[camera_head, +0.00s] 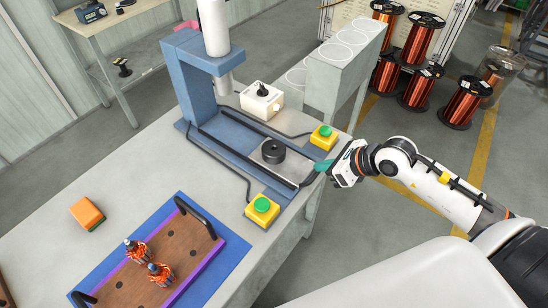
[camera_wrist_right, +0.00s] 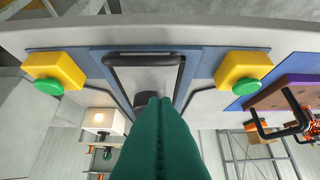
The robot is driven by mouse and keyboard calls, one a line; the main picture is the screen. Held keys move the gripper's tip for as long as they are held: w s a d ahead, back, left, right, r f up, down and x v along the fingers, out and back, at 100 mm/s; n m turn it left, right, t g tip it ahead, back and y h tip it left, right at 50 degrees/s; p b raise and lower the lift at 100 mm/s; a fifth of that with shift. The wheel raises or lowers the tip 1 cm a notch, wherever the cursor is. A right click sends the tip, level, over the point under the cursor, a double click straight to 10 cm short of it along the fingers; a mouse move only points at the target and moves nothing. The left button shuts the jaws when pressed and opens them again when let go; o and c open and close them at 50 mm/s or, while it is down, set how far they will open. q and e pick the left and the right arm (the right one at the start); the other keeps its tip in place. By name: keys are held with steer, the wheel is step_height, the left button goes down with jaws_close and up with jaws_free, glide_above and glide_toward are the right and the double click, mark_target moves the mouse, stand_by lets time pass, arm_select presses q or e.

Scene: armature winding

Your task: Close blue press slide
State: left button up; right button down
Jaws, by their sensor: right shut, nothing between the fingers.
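The blue press (camera_head: 190,75) stands on the grey table, with a white ram hanging over its bed. Its slide (camera_head: 293,171) sits at the outer end of the rails, away from the press column, and carries a black round part (camera_head: 273,151). In the right wrist view the slide's plate (camera_wrist_right: 148,78) and its dark handle bar (camera_wrist_right: 143,60) show beyond the fingers. My right gripper (camera_head: 321,167), with green fingers, is shut and empty at the slide's outer end. I cannot tell whether it touches the handle. The fingers (camera_wrist_right: 158,104) partly cover the round part. My left gripper is out of view.
Yellow boxes with green buttons stand on both sides of the slide, a near one (camera_head: 262,210) and a far one (camera_head: 323,137). A white box (camera_head: 262,100) is beside the press. A wooden tray (camera_head: 190,255) lies on a blue mat at the front.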

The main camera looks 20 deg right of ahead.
steer(key=p, duration=0.2)
glide_toward(278, 163)
step_height(278, 163, down, 4)
steer(key=shift+s+r, duration=0.15)
steer(key=shift+r, duration=0.05)
steer(key=shift+w+a+f+p, duration=0.2)
steer(key=shift+w+a, duration=0.4)
steer(key=shift+w, duration=0.35)
steer(key=shift+w+a+f+p, duration=0.1)
steer(key=shift+w+a+p, duration=0.1)
steer(key=shift+w+a, duration=0.55)
steer(key=shift+w+d, duration=0.15)
steer(key=shift+d, duration=0.05)
steer(key=shift+w, duration=0.1)
